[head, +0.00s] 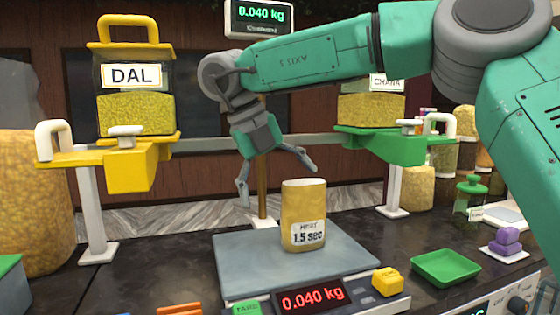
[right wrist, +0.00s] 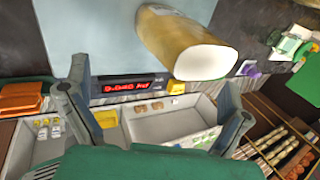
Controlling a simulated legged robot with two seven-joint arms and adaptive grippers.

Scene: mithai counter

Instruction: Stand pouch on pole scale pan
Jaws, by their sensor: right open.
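The tan pouch (head: 303,215), labelled "1.5 sec", stands upright on the grey scale pan (head: 240,258). The scale's red display (head: 311,298) reads 0.040 kg, and the pole display (head: 262,13) reads the same in green. My right gripper (head: 275,180) is open and empty, above the pan, just behind and left of the pouch's top. In the right wrist view the pouch (right wrist: 180,45) lies beyond the spread fingers (right wrist: 150,90), apart from them. My left gripper is not in view.
A yellow dispenser marked DAL (head: 135,113) stands on a yellow stand at left; a green stand (head: 385,143) holds a CHANA container at right. A green tray (head: 445,267), purple blocks (head: 507,240) and a yellow block (head: 387,281) sit right of the pan. Jars stand behind.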

